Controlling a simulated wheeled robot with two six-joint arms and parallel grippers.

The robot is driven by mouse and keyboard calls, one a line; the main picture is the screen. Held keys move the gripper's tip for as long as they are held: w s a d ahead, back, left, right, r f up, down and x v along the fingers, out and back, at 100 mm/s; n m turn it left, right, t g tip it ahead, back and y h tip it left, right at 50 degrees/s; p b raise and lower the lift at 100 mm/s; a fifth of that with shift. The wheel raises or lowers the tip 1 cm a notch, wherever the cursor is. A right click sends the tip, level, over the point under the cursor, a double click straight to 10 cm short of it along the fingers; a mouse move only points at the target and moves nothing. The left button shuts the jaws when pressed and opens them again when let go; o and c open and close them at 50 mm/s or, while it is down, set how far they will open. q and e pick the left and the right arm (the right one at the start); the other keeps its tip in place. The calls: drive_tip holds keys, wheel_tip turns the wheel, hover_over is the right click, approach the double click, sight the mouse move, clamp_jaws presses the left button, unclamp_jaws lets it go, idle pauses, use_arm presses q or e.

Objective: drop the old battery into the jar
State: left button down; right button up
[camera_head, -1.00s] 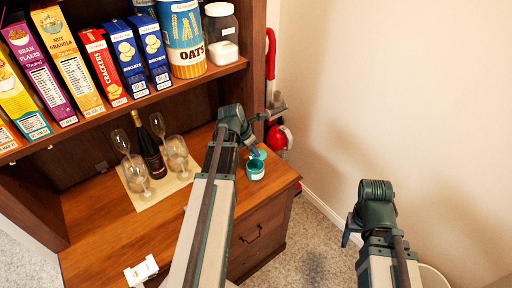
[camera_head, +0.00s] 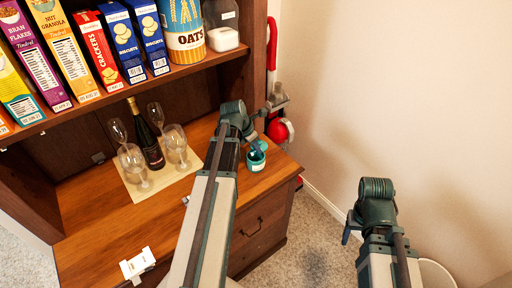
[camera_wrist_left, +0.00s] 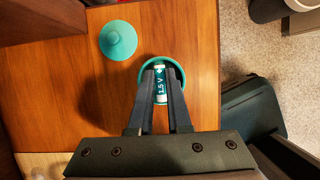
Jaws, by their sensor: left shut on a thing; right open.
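The old battery (camera_wrist_left: 160,86), white and teal with "1.5 V" on it, is held between the fingers of my left gripper (camera_wrist_left: 161,72) in the left wrist view. The battery and fingertips are over the mouth of the teal jar (camera_wrist_left: 180,72); I cannot tell how deep they reach. In the head view the jar (camera_head: 256,164) stands on the wooden top near its right end, under my left gripper (camera_head: 258,151). A teal lid with a knob (camera_wrist_left: 118,40) lies apart from the jar. My right gripper (camera_head: 347,236) is open and empty, away from the hutch.
A mat (camera_head: 135,192) holds a dark wine bottle (camera_head: 148,142) and several glasses left of my arm. A white object (camera_head: 138,264) sits at the front edge. Cereal boxes and an oats canister (camera_head: 183,30) fill the shelf above. A red vacuum (camera_head: 278,130) stands beside the hutch.

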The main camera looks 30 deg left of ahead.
use_arm(q)
drive_tip(key=c, duration=0.5)
unclamp_jaws()
drive_tip(key=shift+c, duration=0.2)
drive_tip(key=shift+r, duration=0.2)
drive_tip(key=p+v, duration=0.6)
drive_tip(key=shift+w+d+r+p, duration=0.1)
drive_tip(key=shift+r+p, duration=0.3)
idle(0.4)
